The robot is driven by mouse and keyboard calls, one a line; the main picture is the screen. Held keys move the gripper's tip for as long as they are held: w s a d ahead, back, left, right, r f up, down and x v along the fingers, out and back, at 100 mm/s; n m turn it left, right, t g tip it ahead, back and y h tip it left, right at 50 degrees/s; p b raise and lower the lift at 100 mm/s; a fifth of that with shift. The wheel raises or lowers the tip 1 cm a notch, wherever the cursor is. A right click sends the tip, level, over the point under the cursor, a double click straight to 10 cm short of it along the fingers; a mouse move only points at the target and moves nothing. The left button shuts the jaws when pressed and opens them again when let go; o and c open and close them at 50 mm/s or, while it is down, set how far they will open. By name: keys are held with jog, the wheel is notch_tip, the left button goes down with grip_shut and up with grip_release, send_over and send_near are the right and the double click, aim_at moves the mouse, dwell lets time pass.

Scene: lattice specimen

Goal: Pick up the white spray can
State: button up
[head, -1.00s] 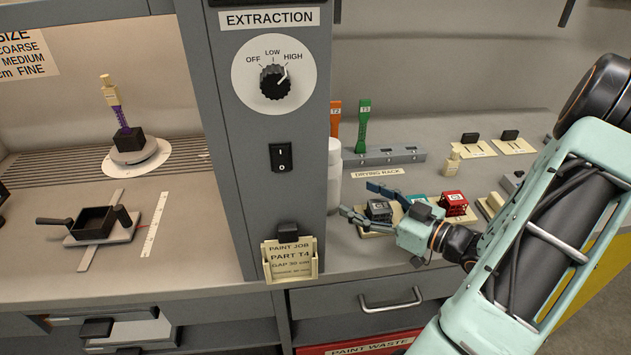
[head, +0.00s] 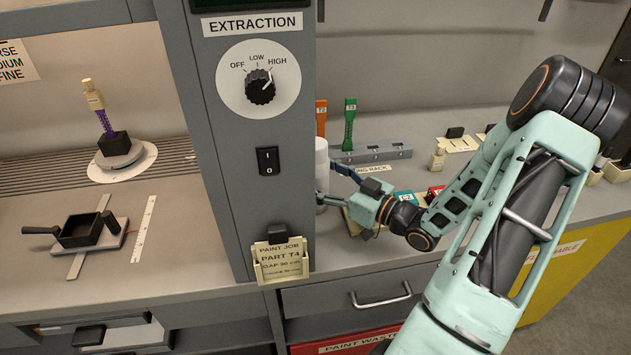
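The white spray can (head: 322,158) stands upright on the bench just right of the grey extraction pillar, which hides its left part. My gripper (head: 327,182) is at the can's right side, pointing left. Its two fingers are spread, the blue one towards the back of the can and the other low across its front. The gap between them looks empty except for the can. I cannot tell whether either finger touches it.
The extraction pillar (head: 250,140) stands close left of the can. Behind is a drying rack (head: 372,153) holding an orange and a green part. Small coloured cubes (head: 404,197) sit beside my gripper. A card holder (head: 281,262) hangs on the pillar's front.

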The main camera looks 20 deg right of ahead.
jog(key=shift+w+a, duration=0.2)
jog(key=shift+w, duration=0.2)
jog(key=shift+c, duration=0.3)
jog(key=c, duration=1.5)
jog(key=shift+c, duration=0.4)
jog(key=shift+r, duration=0.15)
